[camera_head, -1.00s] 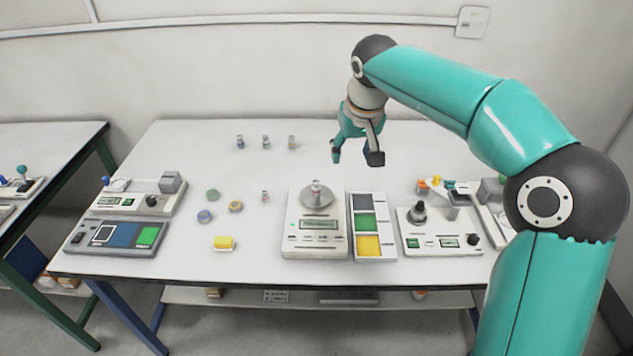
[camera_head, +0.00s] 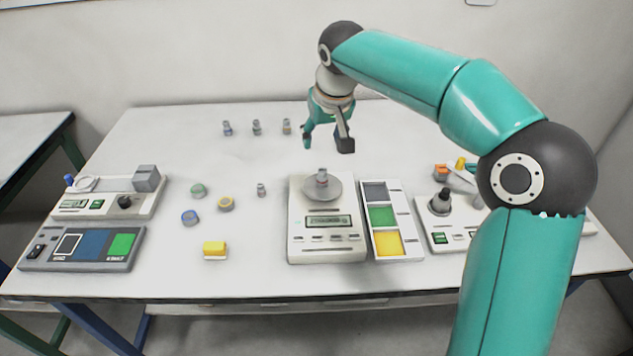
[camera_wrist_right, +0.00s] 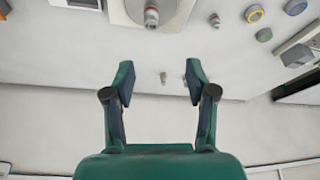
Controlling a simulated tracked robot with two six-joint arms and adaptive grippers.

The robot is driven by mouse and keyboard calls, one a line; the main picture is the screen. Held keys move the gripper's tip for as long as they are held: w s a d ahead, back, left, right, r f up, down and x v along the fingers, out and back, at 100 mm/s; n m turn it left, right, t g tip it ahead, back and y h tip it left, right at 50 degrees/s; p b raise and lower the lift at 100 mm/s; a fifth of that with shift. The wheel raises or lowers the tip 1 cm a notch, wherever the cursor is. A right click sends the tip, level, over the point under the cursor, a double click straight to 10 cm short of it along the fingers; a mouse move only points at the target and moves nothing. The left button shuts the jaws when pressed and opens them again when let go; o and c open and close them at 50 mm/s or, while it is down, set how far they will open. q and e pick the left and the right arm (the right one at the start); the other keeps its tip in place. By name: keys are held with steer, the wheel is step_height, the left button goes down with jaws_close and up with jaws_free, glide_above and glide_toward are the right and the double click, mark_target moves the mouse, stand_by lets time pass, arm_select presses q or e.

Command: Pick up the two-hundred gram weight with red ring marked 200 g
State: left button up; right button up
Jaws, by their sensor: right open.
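A small metal weight with a reddish band (camera_head: 322,177) stands on the round pan of the white scale (camera_head: 325,222). It also shows at the top of the right wrist view (camera_wrist_right: 151,15). Its marking is too small to read. My right gripper (camera_head: 326,145) is open and empty, above the table behind the scale pan. In the right wrist view its two fingers (camera_wrist_right: 160,82) are spread, with a small weight (camera_wrist_right: 163,78) on the table seen between them, farther off. My left gripper is not in view.
Several small weights (camera_head: 256,127) stand at the back left, and one (camera_head: 261,189) stands left of the scale. Coloured rings (camera_head: 226,204) and a yellow block (camera_head: 215,250) lie farther left. A three-colour tray (camera_head: 383,216) adjoins the scale's right side.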

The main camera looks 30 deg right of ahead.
glide_above(322, 170)
steer(key=s, duration=0.2)
steer(key=f, duration=0.8)
steer(key=shift+a+f, duration=0.1)
steer(key=shift+a, duration=0.1)
steer(key=shift+x, duration=2.7)
steer(key=shift+a, duration=0.1)
jaws_close()
